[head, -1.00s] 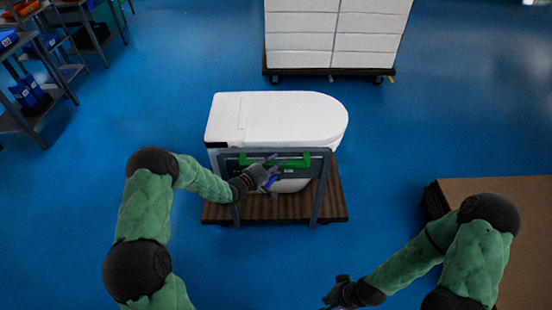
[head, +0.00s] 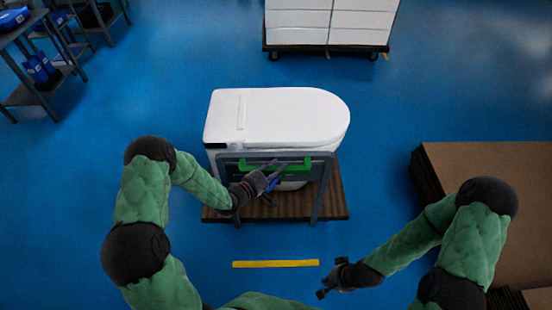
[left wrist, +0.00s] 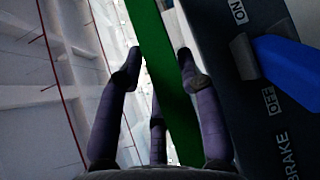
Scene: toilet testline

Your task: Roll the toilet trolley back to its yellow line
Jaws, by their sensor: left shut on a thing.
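The toilet trolley (head: 285,208) has a brown deck, a grey handle frame and a white toilet (head: 280,117) on it. A green handle bar (head: 300,163) crosses the frame; it also shows in the left wrist view (left wrist: 165,70). My left gripper (head: 268,172) is shut on this bar, its fingers on both sides of it. Beside it is a blue brake lever (left wrist: 290,65) between ON and OFF labels; its setting is unclear. The yellow line (head: 276,264) lies on the floor on my side of the trolley, apart from it. My right gripper (head: 328,284) hangs right of the line, touching nothing visible; its opening is unclear.
A brown stack of flat boards (head: 490,180) stands at the right, near my right arm. A wheeled cart with white boxes (head: 330,22) stands behind the trolley. Shelves with blue bins (head: 38,66) are at the far left. Blue floor around the trolley is clear.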

